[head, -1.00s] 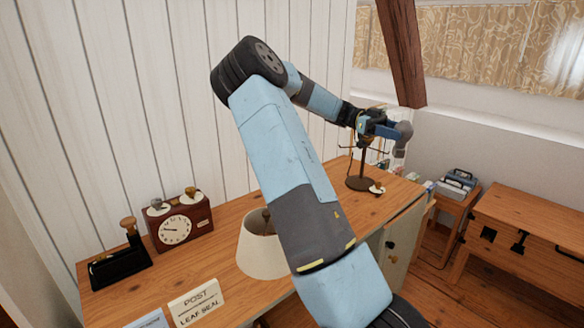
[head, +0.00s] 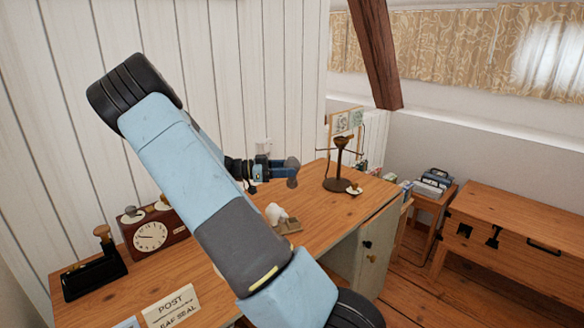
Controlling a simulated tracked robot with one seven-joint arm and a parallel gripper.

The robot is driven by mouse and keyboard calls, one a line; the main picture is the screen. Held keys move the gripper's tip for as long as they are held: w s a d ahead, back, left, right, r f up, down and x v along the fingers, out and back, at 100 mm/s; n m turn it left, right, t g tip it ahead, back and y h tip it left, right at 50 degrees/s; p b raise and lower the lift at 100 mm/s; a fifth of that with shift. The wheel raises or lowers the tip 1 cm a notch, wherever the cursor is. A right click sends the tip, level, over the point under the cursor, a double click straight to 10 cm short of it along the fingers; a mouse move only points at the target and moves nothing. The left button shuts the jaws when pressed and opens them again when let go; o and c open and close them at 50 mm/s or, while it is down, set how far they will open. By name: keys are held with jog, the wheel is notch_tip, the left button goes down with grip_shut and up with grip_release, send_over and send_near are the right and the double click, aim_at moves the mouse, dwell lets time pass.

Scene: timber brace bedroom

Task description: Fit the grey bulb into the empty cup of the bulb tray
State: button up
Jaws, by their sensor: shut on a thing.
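My gripper (head: 280,171) is shut on the grey bulb (head: 293,172) and holds it in the air above the desk. The bulb sticks out to the right of the jaws. Below it, a small wooden block, probably the bulb tray (head: 292,228), lies on the desk with whitish rounded things, likely bulbs (head: 276,213), on its left part. My arm stands close in front of the tray's left side and may hide part of it. The tray is too small in the picture to tell which cup is empty.
A dark stand (head: 338,184) with thin arms is on the desk, right of my gripper. A chess clock (head: 150,236), a black stamp device (head: 95,272) and a post sign (head: 172,306) are at the left. A bench (head: 520,235) stands right of the desk.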

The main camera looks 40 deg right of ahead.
aim_at(287, 187)
jog(key=shift+f, duration=0.15)
jog(key=shift+s+f, duration=0.2)
jog(key=shift+f, duration=2.65)
jog(key=shift+f, duration=2.5)
jog(key=shift+r, duration=0.15)
jog(key=shift+r, duration=2.05)
